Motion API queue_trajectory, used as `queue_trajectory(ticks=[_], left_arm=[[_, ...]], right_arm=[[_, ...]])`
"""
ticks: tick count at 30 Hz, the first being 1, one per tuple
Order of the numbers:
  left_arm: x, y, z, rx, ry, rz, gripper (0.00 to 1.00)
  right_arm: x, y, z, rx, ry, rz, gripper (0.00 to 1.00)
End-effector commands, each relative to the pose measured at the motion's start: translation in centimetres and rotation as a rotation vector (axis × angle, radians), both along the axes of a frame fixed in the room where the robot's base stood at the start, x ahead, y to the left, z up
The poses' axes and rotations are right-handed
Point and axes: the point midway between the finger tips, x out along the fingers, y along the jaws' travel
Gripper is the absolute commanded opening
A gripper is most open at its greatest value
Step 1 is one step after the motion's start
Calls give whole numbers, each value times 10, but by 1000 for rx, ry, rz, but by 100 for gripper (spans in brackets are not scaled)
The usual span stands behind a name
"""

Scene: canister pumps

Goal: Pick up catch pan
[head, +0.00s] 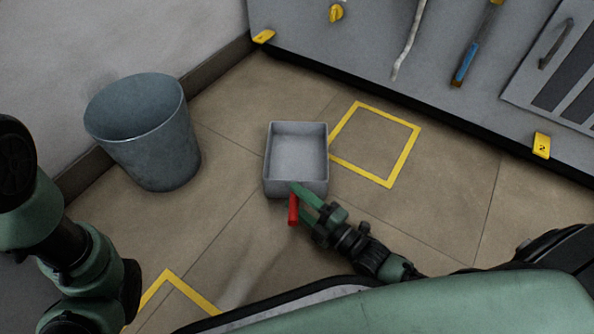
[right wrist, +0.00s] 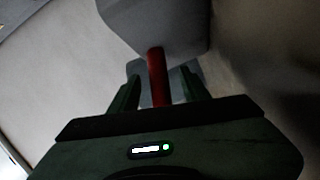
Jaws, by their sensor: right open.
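The catch pan (head: 297,187) is a grey, open, rectangular pan on the tiled floor, with a red handle (head: 293,209) at its near side. It looks empty. My right gripper (head: 304,200) is at the pan's near side, right by the handle. In the right wrist view the red handle (right wrist: 157,75) shows between the two open fingers, with the grey pan (right wrist: 165,22) beyond. I cannot tell whether the fingers touch the handle. My left arm shows at the left of the head view, but its gripper is not seen.
A grey-blue bucket (head: 150,145) stands on the floor left of the pan, by the wall. A yellow taped square (head: 405,155) lies to the pan's right, and another yellow tape corner (head: 167,271) at the lower left. A grey panel with hanging tools (head: 465,65) stands behind.

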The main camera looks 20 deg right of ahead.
Motion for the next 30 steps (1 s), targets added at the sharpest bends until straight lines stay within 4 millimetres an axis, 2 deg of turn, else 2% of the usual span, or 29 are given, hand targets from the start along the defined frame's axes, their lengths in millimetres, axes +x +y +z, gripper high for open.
queue_trajectory(ticks=[1,9,10,15,30], left_arm=[[0,0,-6,0,0,0,36],[0,0,-5,1,0,0,36],[0,0,-5,1,0,0,36],[0,0,-5,1,0,0,36],[0,0,-5,1,0,0,36]], right_arm=[[4,2,-2,1,-2,0,47],[6,4,0,1,3,1,47],[6,4,0,1,3,1,44],[6,4,0,1,3,1,0],[6,4,0,1,3,1,0]])
